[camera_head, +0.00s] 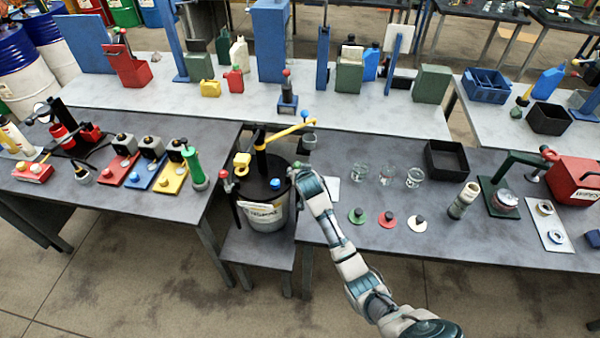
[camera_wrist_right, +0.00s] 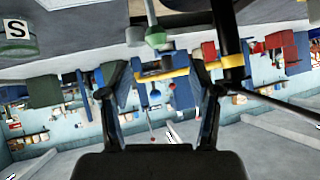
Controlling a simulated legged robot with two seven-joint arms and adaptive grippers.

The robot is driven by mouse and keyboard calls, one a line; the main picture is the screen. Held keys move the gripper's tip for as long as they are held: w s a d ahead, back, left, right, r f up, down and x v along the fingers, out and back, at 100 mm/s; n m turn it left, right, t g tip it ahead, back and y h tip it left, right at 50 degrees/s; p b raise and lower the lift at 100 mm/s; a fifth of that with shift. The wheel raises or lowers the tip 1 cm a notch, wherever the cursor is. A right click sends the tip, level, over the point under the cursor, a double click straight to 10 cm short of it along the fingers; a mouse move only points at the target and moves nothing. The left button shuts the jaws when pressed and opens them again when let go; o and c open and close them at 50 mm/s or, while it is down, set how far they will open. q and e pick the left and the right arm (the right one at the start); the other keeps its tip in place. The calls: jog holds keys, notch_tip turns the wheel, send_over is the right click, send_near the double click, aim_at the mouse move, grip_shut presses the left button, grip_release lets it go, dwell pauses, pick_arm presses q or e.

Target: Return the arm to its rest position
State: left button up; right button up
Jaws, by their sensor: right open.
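My right arm comes in from the lower right in the head view. Its gripper (camera_head: 301,166) is just right of the lidded drum (camera_head: 264,216), below the outer end of the yellow pump handle (camera_head: 282,134). In the right wrist view the two dark fingers (camera_wrist_right: 160,92) are apart, with nothing gripped between them. The yellow handle (camera_wrist_right: 178,73) crosses the view beyond the fingers, apparently not held. A grey-green spout-like piece (camera_wrist_right: 155,38) hangs above it in that picture. My left gripper is not in view.
Glass beakers (camera_head: 387,175), coloured discs (camera_head: 387,221) and a black tray (camera_head: 447,160) stand on the right table. Small coloured devices (camera_head: 145,165) and a green bottle (camera_head: 194,168) are left of the drum. The drum stands on a low stand (camera_head: 258,248).

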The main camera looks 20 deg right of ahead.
dwell(0.3)
